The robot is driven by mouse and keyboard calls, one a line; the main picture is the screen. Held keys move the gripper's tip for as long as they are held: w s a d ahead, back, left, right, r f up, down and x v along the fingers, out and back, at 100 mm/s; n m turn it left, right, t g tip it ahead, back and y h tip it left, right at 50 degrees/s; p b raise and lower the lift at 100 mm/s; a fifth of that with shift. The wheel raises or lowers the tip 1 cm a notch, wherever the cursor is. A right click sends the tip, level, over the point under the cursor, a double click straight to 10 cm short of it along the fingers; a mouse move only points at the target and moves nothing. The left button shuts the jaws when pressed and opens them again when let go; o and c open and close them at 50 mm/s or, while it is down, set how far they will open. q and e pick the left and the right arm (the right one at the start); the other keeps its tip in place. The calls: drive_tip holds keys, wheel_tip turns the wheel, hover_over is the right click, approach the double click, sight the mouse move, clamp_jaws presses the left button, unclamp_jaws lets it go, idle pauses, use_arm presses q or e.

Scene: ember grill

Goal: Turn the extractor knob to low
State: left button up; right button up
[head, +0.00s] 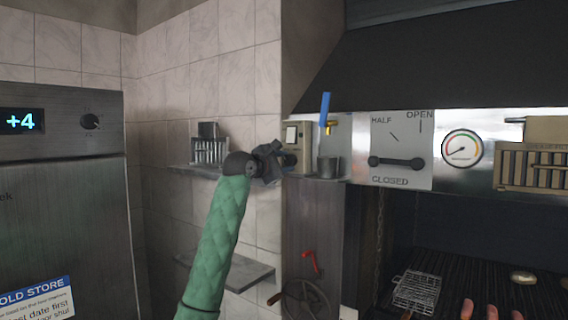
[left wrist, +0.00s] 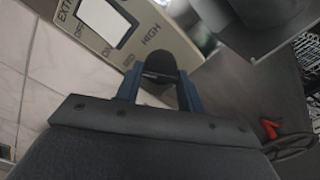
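In the left wrist view the panel (left wrist: 128,18) reads "EXT", "ON" and "HIGH". The dark round extractor knob (left wrist: 160,57) shows there below the panel's lettering. My left gripper (head: 279,160) is at the panel's lower part. In the left wrist view my left gripper (left wrist: 160,75) has one blue finger on each side of the knob, seemingly touching it. The knob's pointer and the low mark are hidden. My right gripper is out of view.
A metal cup (head: 329,167) is close right of the panel, below a blue handle (head: 325,108). A wall shelf (head: 197,171) holds a small rack on the left. The damper plate (head: 402,148) and gauge (head: 461,148) are further right.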

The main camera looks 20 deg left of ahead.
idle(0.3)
use_arm(q)
drive_tip(key=shift+d+n, duration=0.1)
drive_tip(key=shift+n, duration=0.3)
drive_tip(key=n+p, duration=0.1)
drive_tip(key=n, duration=0.2)
drive_tip(key=shift+n+p, duration=0.35)
drive_tip(key=shift+n, duration=0.05)
drive_tip(key=n+p, duration=0.3)
drive_tip(key=n, duration=0.3)
drive_tip(key=shift+d+p, duration=0.1)
drive_tip(key=shift+p, duration=0.25)
drive_tip(key=shift+f+n+p, duration=0.1)
drive_tip(key=shift+n+p, duration=0.2)
drive_tip(key=shift+n, duration=0.3)
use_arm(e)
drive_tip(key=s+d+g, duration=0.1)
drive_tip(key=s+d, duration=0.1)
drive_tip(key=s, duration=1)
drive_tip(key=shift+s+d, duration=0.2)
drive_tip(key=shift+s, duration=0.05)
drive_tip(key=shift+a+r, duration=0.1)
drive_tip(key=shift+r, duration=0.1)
use_arm(q)
drive_tip(key=o, duration=1)
drive_tip(key=shift+s, duration=0.1)
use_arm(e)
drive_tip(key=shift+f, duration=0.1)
